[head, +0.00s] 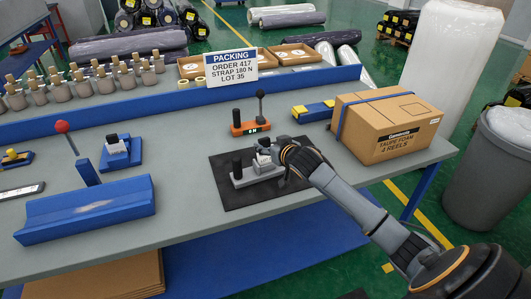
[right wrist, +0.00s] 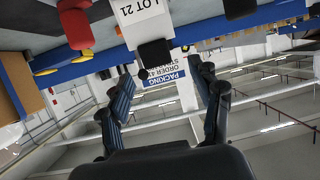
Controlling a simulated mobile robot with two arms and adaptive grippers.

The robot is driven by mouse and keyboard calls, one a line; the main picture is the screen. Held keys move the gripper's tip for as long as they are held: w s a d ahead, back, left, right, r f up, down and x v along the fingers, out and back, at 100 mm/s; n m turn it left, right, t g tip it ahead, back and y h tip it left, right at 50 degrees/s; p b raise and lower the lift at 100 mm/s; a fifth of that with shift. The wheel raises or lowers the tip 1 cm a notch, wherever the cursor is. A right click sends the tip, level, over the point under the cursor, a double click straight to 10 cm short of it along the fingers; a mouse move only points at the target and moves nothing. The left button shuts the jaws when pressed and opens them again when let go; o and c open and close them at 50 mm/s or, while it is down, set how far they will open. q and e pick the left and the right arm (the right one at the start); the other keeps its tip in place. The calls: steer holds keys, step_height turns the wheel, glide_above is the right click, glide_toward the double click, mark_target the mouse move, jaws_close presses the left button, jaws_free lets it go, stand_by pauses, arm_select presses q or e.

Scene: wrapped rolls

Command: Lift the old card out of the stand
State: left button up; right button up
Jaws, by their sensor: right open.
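The grey stand (head: 257,176) is on a black mat in the middle of the table, with a black post at its left. The old card (right wrist: 145,20) is a white piece marked "LOT 21" with a black tab (right wrist: 155,53) at one end; in the head view the card (head: 262,156) is upright in the stand, partly hidden by my gripper. My right gripper (head: 281,157) is just right of the card. In the right wrist view its fingers (right wrist: 165,85) are apart, with the tab in line with the gap beyond the tips. I cannot tell if they touch it. My left gripper is out of view.
A blue holder (head: 118,160) with a small white piece and black tab is at left, near a blue trough (head: 88,212). An orange device (head: 250,129) with a lever is behind the mat. A carton (head: 388,125) is at right. A packing sign (head: 230,67) is behind.

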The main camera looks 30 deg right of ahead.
mark_target(265, 140)
steer(key=shift+p+x, duration=0.55)
steer(key=shift+x, duration=2.1)
steer(key=shift+d, duration=0.15)
steer(key=c, duration=1.1)
